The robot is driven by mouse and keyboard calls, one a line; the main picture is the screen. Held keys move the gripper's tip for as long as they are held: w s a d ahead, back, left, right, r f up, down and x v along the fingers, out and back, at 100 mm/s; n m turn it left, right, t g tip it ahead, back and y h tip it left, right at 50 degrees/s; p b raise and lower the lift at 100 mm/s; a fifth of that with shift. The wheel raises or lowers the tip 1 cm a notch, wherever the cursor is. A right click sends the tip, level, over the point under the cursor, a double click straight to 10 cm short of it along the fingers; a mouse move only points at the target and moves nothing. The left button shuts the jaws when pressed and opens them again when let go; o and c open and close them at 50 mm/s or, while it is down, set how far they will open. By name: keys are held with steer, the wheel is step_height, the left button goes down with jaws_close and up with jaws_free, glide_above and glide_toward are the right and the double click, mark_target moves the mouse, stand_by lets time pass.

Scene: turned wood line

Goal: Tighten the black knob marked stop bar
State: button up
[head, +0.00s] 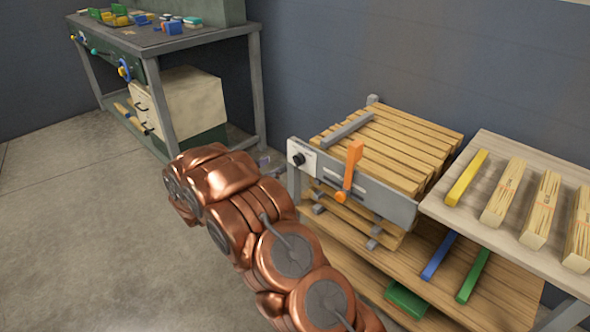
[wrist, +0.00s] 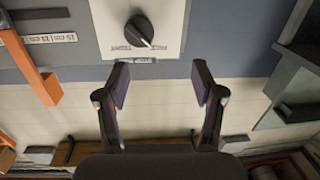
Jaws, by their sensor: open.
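The black knob (head: 299,159) sits on a white plate at the left end of a grey bar on the slatted wooden fixture. In the wrist view the knob (wrist: 140,30) is at top centre, round with a pale pointer line; small lettering on its plate is too blurred to read. My gripper (wrist: 160,82) is open and empty. Its two fingertips are below the knob in the picture, apart from it, with the knob roughly between their lines. In the head view my copper arm shows, but the fingers cannot be made out.
An orange lever (head: 350,170) stands on the grey bar right of the knob; it shows at left in the wrist view (wrist: 35,70). A side table (head: 480,215) holds wood blocks. A workbench (head: 190,40) stands at back left. The floor (head: 80,230) at left is clear.

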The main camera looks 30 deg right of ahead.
mark_target(295, 161)
steer(key=shift+m+g+h, duration=0.3)
steer(key=shift+g+h, duration=0.2)
steer(key=shift+g, duration=0.2)
steer(key=shift+s+d+f+b, duration=0.1)
steer(key=shift+d+f+b, duration=0.15)
steer(key=shift+d, duration=1.15)
steer(key=shift+d+f+b, duration=0.2)
steer(key=shift+d, duration=1.2)
steer(key=shift+s+d+f+b, duration=0.1)
steer(key=shift+d+f+b, duration=0.15)
steer(key=shift+d, duration=1.15)
steer(key=shift+c, duration=0.4)
steer(key=c, duration=1.1)
steer(key=shift+o, duration=0.2)
